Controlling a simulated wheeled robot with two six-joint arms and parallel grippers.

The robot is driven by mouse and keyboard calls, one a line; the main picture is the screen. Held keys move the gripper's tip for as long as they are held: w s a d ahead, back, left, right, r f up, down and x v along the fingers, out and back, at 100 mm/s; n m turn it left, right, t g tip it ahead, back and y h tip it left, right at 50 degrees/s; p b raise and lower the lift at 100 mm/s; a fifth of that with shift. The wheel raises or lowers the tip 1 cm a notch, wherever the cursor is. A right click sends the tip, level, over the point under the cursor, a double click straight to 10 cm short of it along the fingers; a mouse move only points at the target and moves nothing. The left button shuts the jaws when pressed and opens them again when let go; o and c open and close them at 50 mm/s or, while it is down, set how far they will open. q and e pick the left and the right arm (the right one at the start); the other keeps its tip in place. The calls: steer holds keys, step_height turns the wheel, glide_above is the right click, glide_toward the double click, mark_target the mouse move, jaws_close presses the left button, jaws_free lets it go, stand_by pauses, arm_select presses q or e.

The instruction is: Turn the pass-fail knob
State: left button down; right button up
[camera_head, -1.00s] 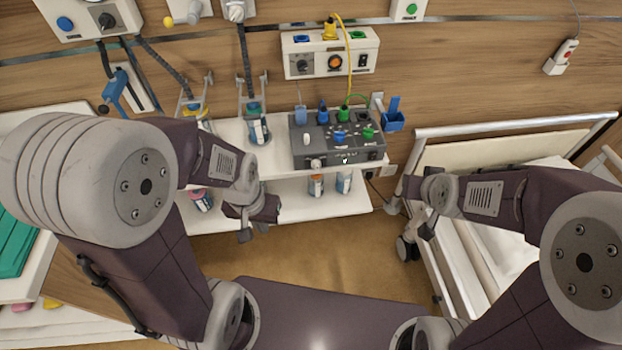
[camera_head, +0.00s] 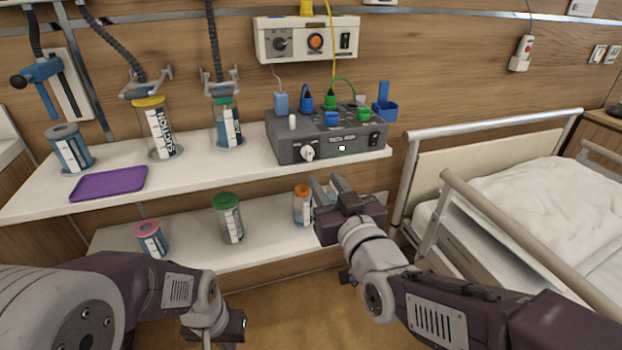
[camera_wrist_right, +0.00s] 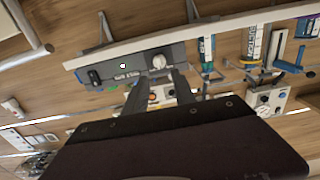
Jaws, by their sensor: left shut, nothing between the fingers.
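A grey tester box (camera_head: 350,148) stands on the upper shelf, with a white knob (camera_head: 307,153) on its front face next to a lit green indicator. The knob's printed label is too small to read. My right gripper (camera_head: 328,182) is open and empty, just below and a little right of the knob, in front of the shelf edge. In the right wrist view, the knob (camera_wrist_right: 158,61) shows beyond the two spread fingers (camera_wrist_right: 159,90), apart from them. My left gripper (camera_head: 238,322) is shut and empty, low in front of the shelves.
A wall panel (camera_head: 305,22) with a dark dial hangs above the box. Capped canisters and a purple tray (camera_head: 108,184) stand on the upper shelf (camera_head: 200,180). An orange-capped jar (camera_head: 302,207) is close left of my right gripper. A bed rail (camera_head: 490,124) borders the right.

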mark_target(310, 157)
steer(key=b+x, duration=0.2)
steer(key=x, duration=0.7)
jaws_close()
